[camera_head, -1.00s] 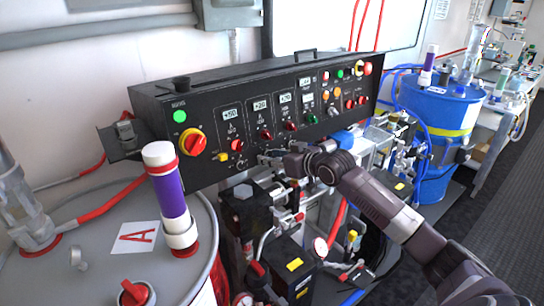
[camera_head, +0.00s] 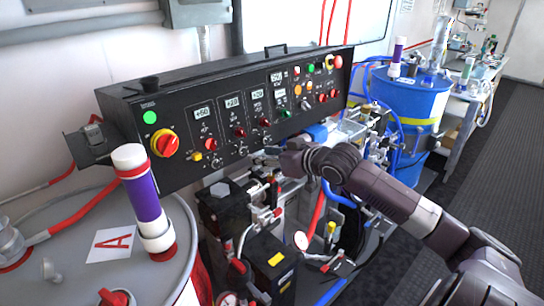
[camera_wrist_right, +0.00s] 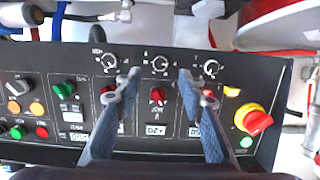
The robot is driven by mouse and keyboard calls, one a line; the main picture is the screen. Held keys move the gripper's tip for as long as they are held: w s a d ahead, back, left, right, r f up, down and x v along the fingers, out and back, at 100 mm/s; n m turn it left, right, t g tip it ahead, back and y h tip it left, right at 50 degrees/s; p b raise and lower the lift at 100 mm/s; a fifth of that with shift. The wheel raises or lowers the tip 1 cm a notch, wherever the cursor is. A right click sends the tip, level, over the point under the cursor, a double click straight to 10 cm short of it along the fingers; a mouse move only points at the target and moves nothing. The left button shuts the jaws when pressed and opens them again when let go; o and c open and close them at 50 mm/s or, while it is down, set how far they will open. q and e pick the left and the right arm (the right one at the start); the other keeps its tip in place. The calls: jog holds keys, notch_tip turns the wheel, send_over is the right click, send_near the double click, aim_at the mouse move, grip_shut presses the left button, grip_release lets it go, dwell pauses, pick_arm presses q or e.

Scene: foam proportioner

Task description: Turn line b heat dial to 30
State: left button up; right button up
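The black control panel (camera_head: 185,180) carries a row of small dials with printed scales along its lower edge. In the right wrist view the panel appears upside down, with a left dial (camera_wrist_right: 107,62), a middle dial (camera_wrist_right: 160,64) and a right dial (camera_wrist_right: 211,68). Their lettering is too small to tell which is line B heat. My right gripper (camera_wrist_right: 158,78) is open and empty, its fingers spread on either side of the middle dial's column. In the head view my right gripper (camera_head: 272,153) is beside the panel's lower edge and hides part of it. My left gripper is not in view.
A red and yellow rotary switch (camera_head: 165,143) sits at the panel's left. Red knobs, displays and buttons crowd the face. A grey drum (camera_head: 60,215) with a purple-sleeved column (camera_head: 143,200) stands front left, a blue drum (camera_head: 405,102) at right. Hoses and fittings lie below the panel.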

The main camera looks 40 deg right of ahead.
jog(key=shift+v, duration=1.75)
